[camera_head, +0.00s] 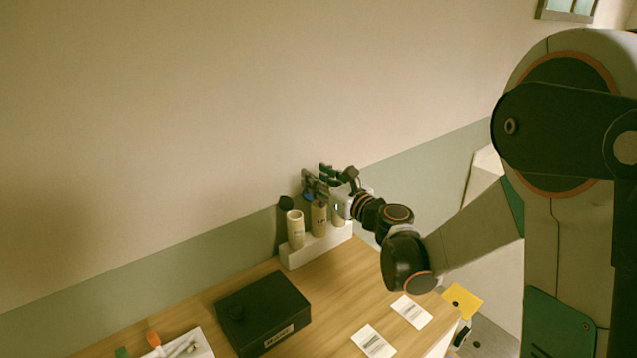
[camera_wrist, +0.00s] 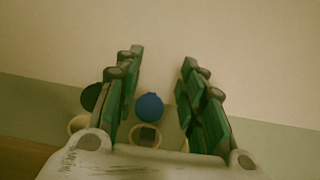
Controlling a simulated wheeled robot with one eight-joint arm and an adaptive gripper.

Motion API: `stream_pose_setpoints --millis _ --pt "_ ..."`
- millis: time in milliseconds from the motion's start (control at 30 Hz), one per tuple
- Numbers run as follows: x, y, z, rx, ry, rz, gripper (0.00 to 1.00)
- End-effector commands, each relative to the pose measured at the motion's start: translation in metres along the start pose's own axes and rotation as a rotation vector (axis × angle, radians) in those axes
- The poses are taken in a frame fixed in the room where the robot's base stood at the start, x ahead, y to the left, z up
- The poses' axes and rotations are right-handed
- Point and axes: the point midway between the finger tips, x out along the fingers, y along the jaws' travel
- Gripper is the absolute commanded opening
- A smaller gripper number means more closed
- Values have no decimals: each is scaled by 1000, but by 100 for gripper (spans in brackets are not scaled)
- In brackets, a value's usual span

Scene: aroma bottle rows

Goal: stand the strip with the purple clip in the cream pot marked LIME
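My gripper (camera_head: 322,182) is above the row of cream pots by the wall. The left pot (camera_head: 295,229) and middle pot (camera_head: 319,218) stand upright; a further pot (camera_head: 340,216) is partly hidden by the gripper. Their markings are too small to read. A blue disc (camera_wrist: 149,107) shows just above a pot rim (camera_wrist: 146,144) between the fingers, with a small dark square below it. I cannot make out a purple clip or its strip.
A white rack (camera_head: 318,246) holds the pots. A black box (camera_head: 262,312) sits in front of it. A white tray (camera_head: 200,345) with orange (camera_head: 154,339) and green (camera_head: 122,352) pieces is front left. Label cards (camera_head: 411,311) lie on the right. Bare wood (camera_head: 345,285) lies between.

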Motion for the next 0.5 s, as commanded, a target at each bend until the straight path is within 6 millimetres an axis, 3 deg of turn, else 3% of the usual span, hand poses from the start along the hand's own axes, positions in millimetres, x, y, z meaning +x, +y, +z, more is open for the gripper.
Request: stream_pose_setpoints --millis 200,500 --pt "0 0 33 0 0 0 37" --pt "0 0 35 -2 0 0 37"
